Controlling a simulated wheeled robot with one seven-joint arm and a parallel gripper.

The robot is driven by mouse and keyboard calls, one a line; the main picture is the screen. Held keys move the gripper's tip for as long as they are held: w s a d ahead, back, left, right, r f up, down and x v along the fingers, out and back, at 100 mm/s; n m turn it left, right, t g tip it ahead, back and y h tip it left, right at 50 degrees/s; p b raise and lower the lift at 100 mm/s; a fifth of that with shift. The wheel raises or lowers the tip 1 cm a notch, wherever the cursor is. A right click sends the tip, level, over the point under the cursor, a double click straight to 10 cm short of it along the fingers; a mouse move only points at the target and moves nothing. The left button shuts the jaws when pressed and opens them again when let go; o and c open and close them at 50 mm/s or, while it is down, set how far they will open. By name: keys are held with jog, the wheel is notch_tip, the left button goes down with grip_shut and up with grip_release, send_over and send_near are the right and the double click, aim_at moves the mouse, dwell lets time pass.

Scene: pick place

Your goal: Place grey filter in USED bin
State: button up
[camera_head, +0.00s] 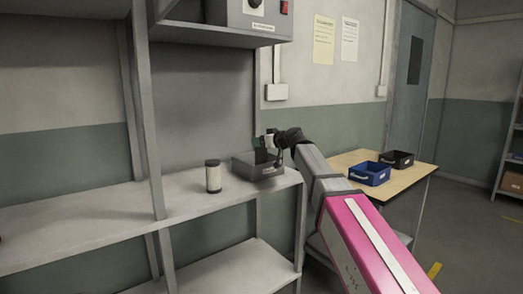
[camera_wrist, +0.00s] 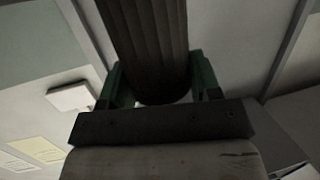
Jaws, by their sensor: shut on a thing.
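The grey filter (camera_wrist: 148,45) is a dark ribbed cylinder between the green fingers of my gripper (camera_wrist: 160,82) in the wrist view. My gripper is shut on it. In the head view my gripper (camera_head: 264,144) is at the grey bin (camera_head: 258,170) on the shelf. The filter's lower part is hard to make out there, so I cannot tell whether it is inside the bin or above it. A blue bin (camera_head: 370,175) and a black bin (camera_head: 397,161) stand on the wooden table to the right. I cannot read any bin label.
A white cylinder with a dark cap (camera_head: 213,177) stands upright on the shelf (camera_head: 110,215), left of the grey bin. Shelf posts stand at the left.

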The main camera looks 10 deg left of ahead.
jog(key=shift+f, duration=1.65)
jog(key=shift+f, duration=0.1)
jog(key=o, duration=1.3)
jog(key=shift+c, duration=0.2)
jog(key=v, duration=1.2)
